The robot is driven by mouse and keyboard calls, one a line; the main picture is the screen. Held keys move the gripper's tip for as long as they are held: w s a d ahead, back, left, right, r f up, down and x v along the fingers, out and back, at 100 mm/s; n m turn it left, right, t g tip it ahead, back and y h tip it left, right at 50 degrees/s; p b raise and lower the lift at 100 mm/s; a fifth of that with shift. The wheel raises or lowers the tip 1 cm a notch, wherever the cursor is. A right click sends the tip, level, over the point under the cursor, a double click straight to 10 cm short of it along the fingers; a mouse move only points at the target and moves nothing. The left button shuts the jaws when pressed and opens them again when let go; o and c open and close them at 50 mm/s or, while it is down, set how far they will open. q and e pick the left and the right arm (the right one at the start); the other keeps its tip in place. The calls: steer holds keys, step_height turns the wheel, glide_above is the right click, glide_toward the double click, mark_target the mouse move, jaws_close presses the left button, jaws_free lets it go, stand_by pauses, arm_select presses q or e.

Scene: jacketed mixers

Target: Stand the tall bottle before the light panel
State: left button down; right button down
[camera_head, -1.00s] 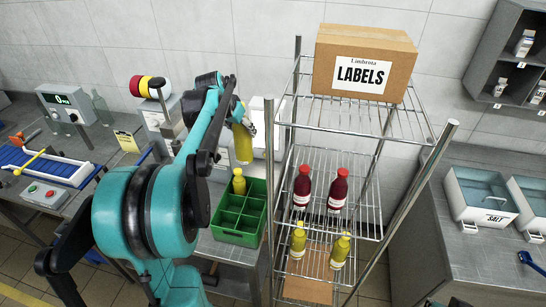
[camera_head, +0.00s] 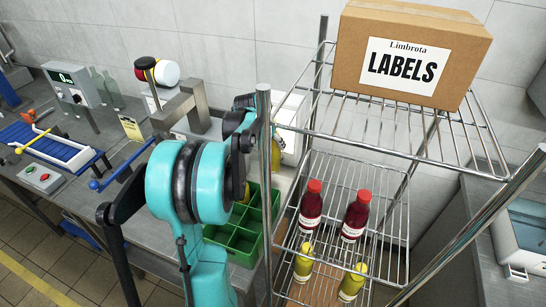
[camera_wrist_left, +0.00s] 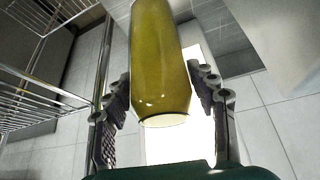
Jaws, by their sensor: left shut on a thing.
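A tall olive-yellow bottle (camera_wrist_left: 160,62) fills the upper middle of the left wrist view. My left gripper (camera_wrist_left: 162,88) is shut on it, one finger on each side. The bright white light panel (camera_wrist_left: 172,146) shows behind the bottle in that view. In the head view the panel (camera_head: 291,122) stands at the back of the bench, partly hidden by a rack post. My left arm and the post hide most of the left gripper and the bottle there, so I cannot tell the gap between bottle and bench. My right gripper is out of view.
A wire rack (camera_head: 366,157) stands close to the right of my left arm, holding a labels box (camera_head: 412,58), red bottles (camera_head: 311,206) and small yellow bottles (camera_head: 352,282). A green crate (camera_head: 236,239) sits below the arm. A scale (camera_head: 75,84) is at left.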

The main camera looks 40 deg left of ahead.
mark_target(273, 151)
arm_select(q)
steer(key=shift+w+f+b, duration=0.1)
steer(key=shift+f+b, duration=0.6)
steer(key=shift+f, duration=1.55)
steer(key=shift+r, duration=0.1)
steer(key=c, duration=1)
jaws_free()
steer(key=shift+f, duration=0.2)
steer(key=o, duration=0.5)
steer(key=shift+c, duration=0.2)
steer(key=shift+r, duration=0.1)
steer(key=shift+r, duration=0.1)
